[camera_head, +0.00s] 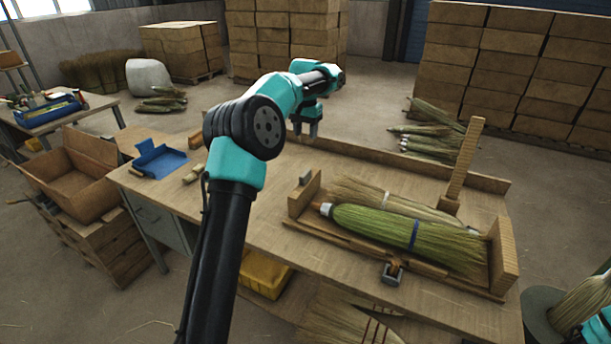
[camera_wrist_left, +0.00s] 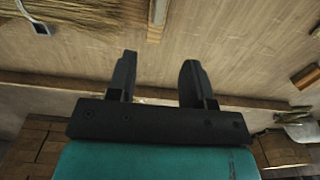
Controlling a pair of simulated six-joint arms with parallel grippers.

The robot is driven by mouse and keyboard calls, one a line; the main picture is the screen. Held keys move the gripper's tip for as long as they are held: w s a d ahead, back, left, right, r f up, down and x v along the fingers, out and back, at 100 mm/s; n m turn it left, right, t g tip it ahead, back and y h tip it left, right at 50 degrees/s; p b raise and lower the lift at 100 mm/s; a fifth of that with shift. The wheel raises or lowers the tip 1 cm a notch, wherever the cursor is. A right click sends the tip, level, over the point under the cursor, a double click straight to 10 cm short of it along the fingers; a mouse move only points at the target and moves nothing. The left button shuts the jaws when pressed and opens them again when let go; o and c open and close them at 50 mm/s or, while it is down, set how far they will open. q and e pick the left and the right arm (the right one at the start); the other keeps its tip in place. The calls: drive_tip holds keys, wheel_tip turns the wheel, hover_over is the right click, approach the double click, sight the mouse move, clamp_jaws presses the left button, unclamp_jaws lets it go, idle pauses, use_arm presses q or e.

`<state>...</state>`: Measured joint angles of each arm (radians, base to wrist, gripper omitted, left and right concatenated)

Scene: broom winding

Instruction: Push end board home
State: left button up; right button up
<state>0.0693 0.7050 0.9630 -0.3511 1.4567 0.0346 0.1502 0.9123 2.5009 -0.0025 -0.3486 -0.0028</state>
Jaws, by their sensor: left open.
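A low wooden tray on the workbench holds a green broom head (camera_head: 375,226) with a blue band. A paler broom head (camera_head: 400,203) lies behind it. One end board (camera_head: 503,258) stands upright at the tray's right end, by the bristle tips. A shorter end board (camera_head: 304,192) stands at the left end, near the broom's white neck. My left gripper (camera_head: 305,130) hangs above the back of the bench, behind and apart from the tray. Its fingers are apart and empty, which also shows in the left wrist view (camera_wrist_left: 158,78). My right gripper is not visible.
An upright wooden post (camera_head: 466,160) stands behind the tray, and a back rail (camera_head: 400,163) edges the bench. A metal clamp (camera_head: 392,273) sits at the tray's front. A blue dustpan-like tray (camera_head: 160,160) lies at the bench's left. Bench left of the tray is mostly clear.

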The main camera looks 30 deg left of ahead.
sight(306, 172)
use_arm(q)
drive_tip(key=shift+f, duration=0.1)
wheel_tip(306, 172, down, 17)
drive_tip(key=shift+f, duration=0.15)
idle(0.5)
drive_tip(key=shift+c, duration=0.2)
clamp_jaws()
idle(0.3)
